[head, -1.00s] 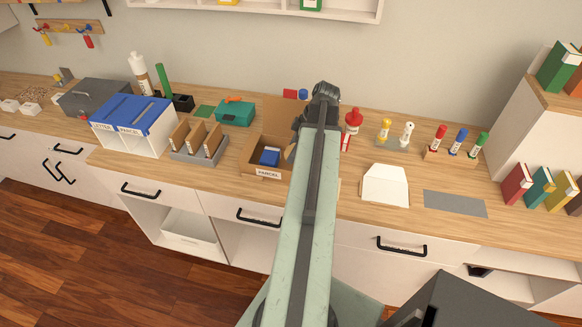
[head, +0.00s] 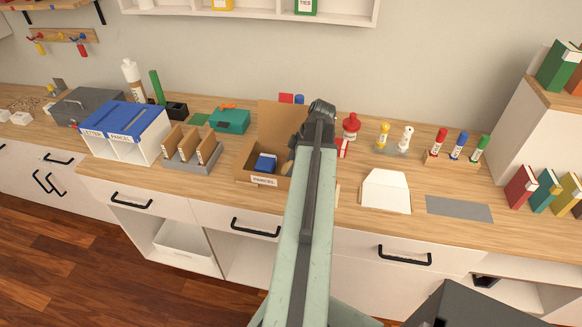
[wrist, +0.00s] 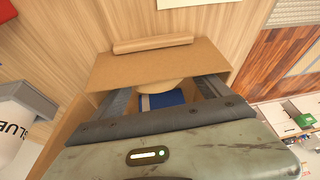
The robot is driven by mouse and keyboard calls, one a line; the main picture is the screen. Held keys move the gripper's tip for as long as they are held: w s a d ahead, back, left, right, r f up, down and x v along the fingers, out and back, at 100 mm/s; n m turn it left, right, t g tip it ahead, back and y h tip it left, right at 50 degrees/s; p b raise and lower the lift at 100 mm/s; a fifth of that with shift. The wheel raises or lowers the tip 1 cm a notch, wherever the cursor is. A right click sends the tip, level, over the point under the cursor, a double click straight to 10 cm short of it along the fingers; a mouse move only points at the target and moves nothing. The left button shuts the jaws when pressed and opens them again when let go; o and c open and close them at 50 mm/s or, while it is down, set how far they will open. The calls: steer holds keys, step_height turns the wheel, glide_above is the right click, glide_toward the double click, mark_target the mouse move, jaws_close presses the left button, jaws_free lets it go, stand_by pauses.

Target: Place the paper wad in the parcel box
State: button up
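The parcel box (head: 263,181) is an open brown cardboard box with a PARCEL label on its front, standing on the counter left of my arm. It also shows in the wrist view with a wide flap (wrist: 155,66). A blue item (head: 265,163) lies inside it. The paper wad (wrist: 163,86) is a pale tan rounded lump between my fingertips, over the box opening and partly covering the blue item. My gripper (wrist: 164,90) appears shut on it, with a finger at each side. In the head view the wad (head: 288,167) shows beside my arm, which hides the box's right side.
A card sorter (head: 190,160) and a blue-topped letter and parcel bin (head: 125,125) stand left of the box. A red bottle (head: 351,127) stands behind to the right. A white envelope (head: 386,191) and grey mat (head: 459,208) lie right of my arm.

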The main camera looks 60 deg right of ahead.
steer(key=p+v, duration=1.1)
steer(key=v, duration=0.1)
steer(key=shift+r, duration=0.2)
steer(key=shift+w, duration=0.1)
steer(key=w+a+f+m+g, duration=0.1)
steer(key=w+a+m+g, duration=0.15)
steer(key=w+a, duration=1.7)
steer(key=w+a+m+h, duration=0.1)
steer(key=w+a, duration=0.2)
steer(key=a, duration=1.3)
steer(key=w+a+m+g+h, duration=0.1)
steer(key=w+a, duration=0.2)
steer(key=a, duration=1.4)
steer(key=shift+w+a+f, duration=0.15)
steer(key=shift+w+f, duration=0.2)
steer(key=shift+f, duration=0.1)
